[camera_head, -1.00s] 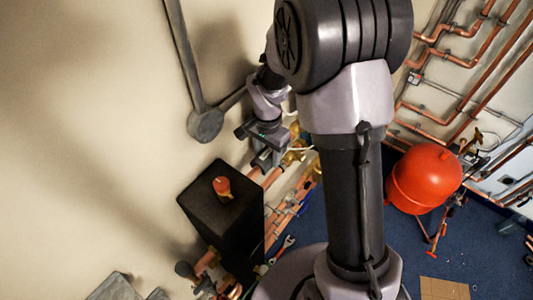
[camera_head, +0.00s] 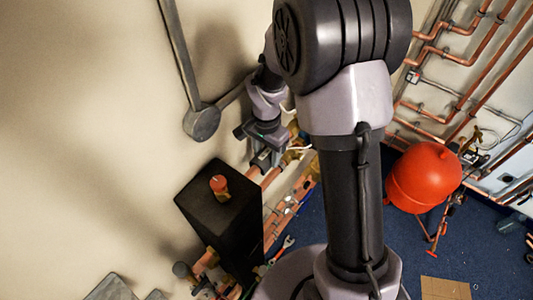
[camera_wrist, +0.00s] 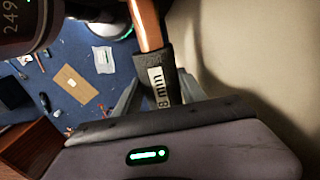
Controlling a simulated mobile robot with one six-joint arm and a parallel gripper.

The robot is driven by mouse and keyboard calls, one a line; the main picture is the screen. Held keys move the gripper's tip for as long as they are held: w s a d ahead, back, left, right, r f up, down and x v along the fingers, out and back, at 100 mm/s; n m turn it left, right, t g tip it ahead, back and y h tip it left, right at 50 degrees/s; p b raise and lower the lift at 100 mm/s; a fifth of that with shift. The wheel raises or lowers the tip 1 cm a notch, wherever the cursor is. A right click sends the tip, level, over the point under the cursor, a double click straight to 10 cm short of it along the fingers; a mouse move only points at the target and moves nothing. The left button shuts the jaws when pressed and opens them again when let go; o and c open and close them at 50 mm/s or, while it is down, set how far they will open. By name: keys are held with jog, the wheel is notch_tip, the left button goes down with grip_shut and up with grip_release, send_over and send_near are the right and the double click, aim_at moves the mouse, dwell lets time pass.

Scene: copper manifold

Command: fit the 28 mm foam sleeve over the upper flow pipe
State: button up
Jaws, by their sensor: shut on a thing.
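My gripper (camera_head: 266,152) is shut on the dark grey foam sleeve (camera_wrist: 165,72), which shows between the fingers in the wrist view. A white label with "mm" lettering faces the camera. A copper pipe (camera_wrist: 147,22) meets the sleeve's far end, in line with it. The sleeve's mouth seems to be around the pipe, but I cannot tell how far. In the head view my gripper is close to the wall, above the copper pipes (camera_head: 270,178) behind the black box. The sleeve is too small and hidden there to make out.
A tall black box (camera_head: 218,218) with a red-topped item (camera_head: 219,184) stands below and left of my gripper. The wall is close by. A red vessel (camera_head: 424,178) and wall pipework are at the right. Blue floor with a cardboard piece (camera_head: 445,288) lies below.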

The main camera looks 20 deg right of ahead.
jog(key=o, duration=1.4)
jog(key=shift+r, duration=0.1)
